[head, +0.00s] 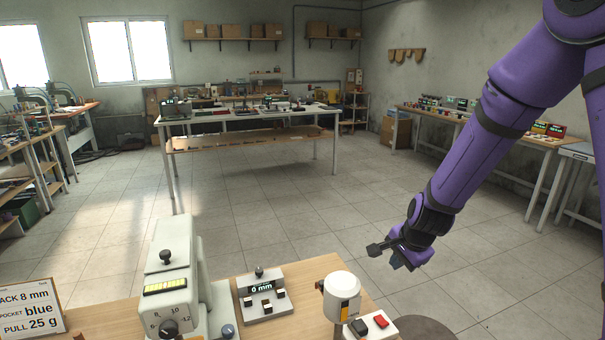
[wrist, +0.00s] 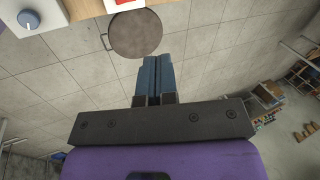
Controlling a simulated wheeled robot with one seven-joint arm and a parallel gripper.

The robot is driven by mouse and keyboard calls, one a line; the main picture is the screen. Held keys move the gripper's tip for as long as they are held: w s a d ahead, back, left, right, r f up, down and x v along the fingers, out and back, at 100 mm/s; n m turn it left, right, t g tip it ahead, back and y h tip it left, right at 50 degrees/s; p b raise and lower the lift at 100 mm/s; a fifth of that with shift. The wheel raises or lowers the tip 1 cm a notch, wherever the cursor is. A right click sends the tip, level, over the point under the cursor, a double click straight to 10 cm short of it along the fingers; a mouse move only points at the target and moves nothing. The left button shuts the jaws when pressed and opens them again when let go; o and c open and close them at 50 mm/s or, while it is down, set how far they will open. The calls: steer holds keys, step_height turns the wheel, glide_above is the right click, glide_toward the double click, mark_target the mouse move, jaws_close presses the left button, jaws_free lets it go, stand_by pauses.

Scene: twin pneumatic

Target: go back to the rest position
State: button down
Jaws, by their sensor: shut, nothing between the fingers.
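My gripper (head: 402,262) hangs at the end of my purple arm, on the right in the head view. It is in the air, apart from the wooden bench (head: 227,268) and to the right of the things on it. In the wrist view my gripper (wrist: 155,62) shows two blue-grey fingers pressed together with nothing between them. Beyond the fingertips is a round brown disc (wrist: 135,33) with a handle.
On the bench stand a white dial machine (head: 177,265), a "0 mm" display box (head: 262,293), a white cylinder device (head: 342,297), a box with red and dark buttons (head: 370,325) and a sign (head: 30,312). A table (head: 240,117) stands far back. The tiled floor between is clear.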

steer(key=s+r+n, duration=0.4)
steer(key=s+r, duration=0.1)
steer(key=r, duration=0.6)
steer(key=s+d+r+n, duration=0.2)
steer(key=s+r+n, duration=0.2)
steer(key=s+r, duration=0.4)
steer(key=s+d+r+n+t+h, duration=0.1)
steer(key=s+d+r+n, duration=0.2)
steer(key=s+r, duration=0.5)
steer(key=s+n, duration=0.1)
steer(key=s, duration=0.6)
steer(key=shift+s+n, duration=0.15)
steer(key=shift+n, duration=0.15)
steer(key=shift+r, duration=0.1)
